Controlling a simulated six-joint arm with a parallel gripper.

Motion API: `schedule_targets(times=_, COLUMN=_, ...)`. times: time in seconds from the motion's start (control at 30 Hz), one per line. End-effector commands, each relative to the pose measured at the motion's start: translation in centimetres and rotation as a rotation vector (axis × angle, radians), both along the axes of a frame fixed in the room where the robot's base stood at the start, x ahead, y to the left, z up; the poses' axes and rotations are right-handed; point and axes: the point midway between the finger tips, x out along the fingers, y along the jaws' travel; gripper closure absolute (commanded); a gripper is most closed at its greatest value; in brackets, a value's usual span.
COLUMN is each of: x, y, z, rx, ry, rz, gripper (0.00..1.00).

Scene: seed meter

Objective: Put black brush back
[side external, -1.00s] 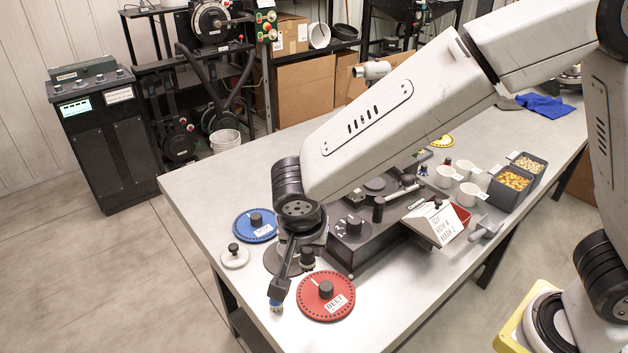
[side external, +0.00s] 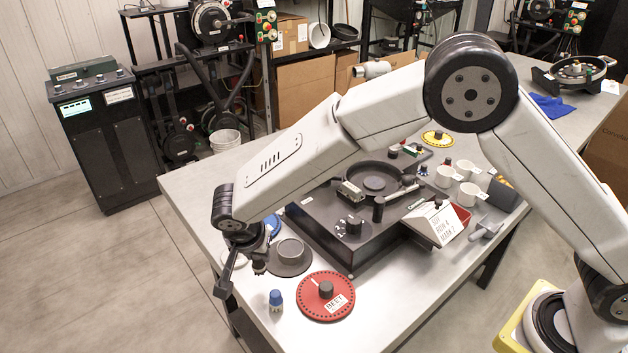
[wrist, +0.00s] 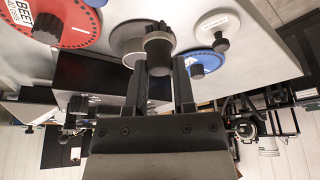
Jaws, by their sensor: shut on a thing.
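My gripper (wrist: 160,64) is shut on a dark, round-bodied piece (wrist: 157,47) with a wider end, which I take to be the black brush. It sits between the two fingertips in the wrist view. In the side external view my gripper (side external: 223,289) hangs over the table's left edge, left of the grey disc, and the held piece is hard to make out there. A grey ring-shaped cup (side external: 290,250) stands on the grey disc (side external: 287,267). I cannot tell whether it is the brush's holder.
The blue disc (wrist: 204,60) and white disc (wrist: 216,18) are close to my gripper. The black seed meter (side external: 320,232) fills the table's middle. White cups (side external: 467,193) stand farther right.

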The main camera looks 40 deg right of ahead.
Motion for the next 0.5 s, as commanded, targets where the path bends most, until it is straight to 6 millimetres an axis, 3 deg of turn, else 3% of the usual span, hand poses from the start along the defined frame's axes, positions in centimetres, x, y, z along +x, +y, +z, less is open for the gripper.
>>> schedule_targets(times=0.5, x=1.03, y=0.42, z=-1.34, rx=0.0, ry=0.0, rz=0.0, gripper=1.0)
